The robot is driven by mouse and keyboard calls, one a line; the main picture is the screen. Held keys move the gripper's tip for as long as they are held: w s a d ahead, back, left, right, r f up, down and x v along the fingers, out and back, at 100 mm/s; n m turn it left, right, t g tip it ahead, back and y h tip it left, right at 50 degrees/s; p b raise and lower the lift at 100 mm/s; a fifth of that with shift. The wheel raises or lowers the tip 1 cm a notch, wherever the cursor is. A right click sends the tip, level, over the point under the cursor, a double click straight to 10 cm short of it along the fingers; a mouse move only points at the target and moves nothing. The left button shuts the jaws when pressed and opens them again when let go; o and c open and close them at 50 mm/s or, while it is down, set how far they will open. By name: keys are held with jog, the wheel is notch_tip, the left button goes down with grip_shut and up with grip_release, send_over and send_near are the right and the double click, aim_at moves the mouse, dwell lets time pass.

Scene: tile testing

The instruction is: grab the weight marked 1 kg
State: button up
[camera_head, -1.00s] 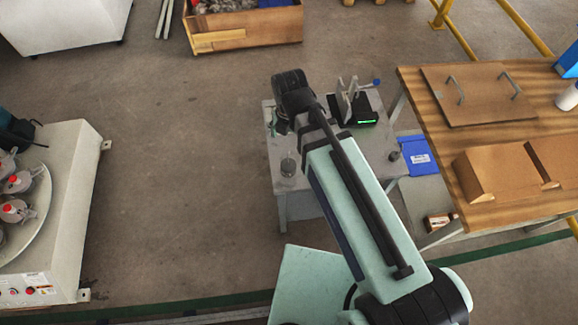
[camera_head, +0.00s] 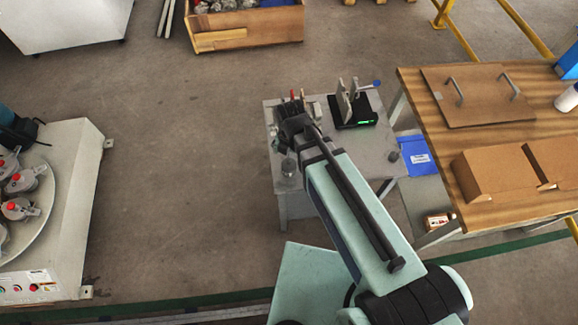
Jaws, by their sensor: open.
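A small grey weight with a knob (camera_head: 288,167) stands upright on the front left of the small grey table. A darker weight (camera_head: 393,157) stands near the table's right edge. I cannot read a mark on either. My gripper (camera_head: 290,128) is at the end of the arm over the left part of the table, just behind the grey weight in the picture. It looks open and holds nothing that I can see. The fingers are largely hidden by my wrist, and I cannot tell their height above the table.
A black scale with a green display (camera_head: 356,124) and upright plates stands at the table's back right. Small red-tipped items (camera_head: 297,97) show behind my wrist. A wooden workbench (camera_head: 412,90) is close on the right. The table's front middle (camera_head: 325,205) is partly under my arm.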

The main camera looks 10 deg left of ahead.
aim_at(289, 163)
jog(key=shift+s+f+p, duration=0.1)
jog(key=shift+f+p, duration=0.55)
jog(key=shift+f, duration=1.7)
grip_shut()
jog(key=shift+r, duration=0.15)
